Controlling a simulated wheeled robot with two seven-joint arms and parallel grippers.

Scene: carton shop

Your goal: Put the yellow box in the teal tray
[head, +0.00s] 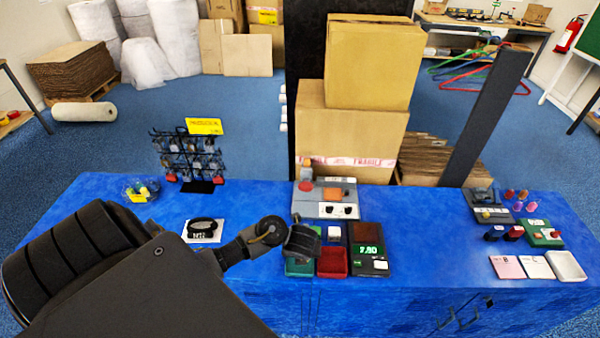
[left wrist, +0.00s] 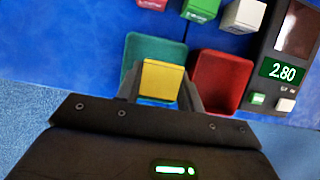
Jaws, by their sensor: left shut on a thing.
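My left gripper (head: 302,242) is shut on the yellow box (left wrist: 160,80), which shows between its two fingers in the left wrist view. In the head view the gripper hides the box. The teal tray (left wrist: 145,47) lies right beneath the box in the wrist view; the box overlaps its near part. I cannot tell whether the box touches the tray floor. In the head view the teal tray (head: 298,269) is partly covered by the gripper. My right gripper is not in view.
A red tray (left wrist: 222,80) lies just right of the teal one. Beyond them stand a white box (left wrist: 244,14), a green box (left wrist: 200,9) and a red box. A scale (head: 370,262) is at the right. A wire rack (head: 188,160) stands back left.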

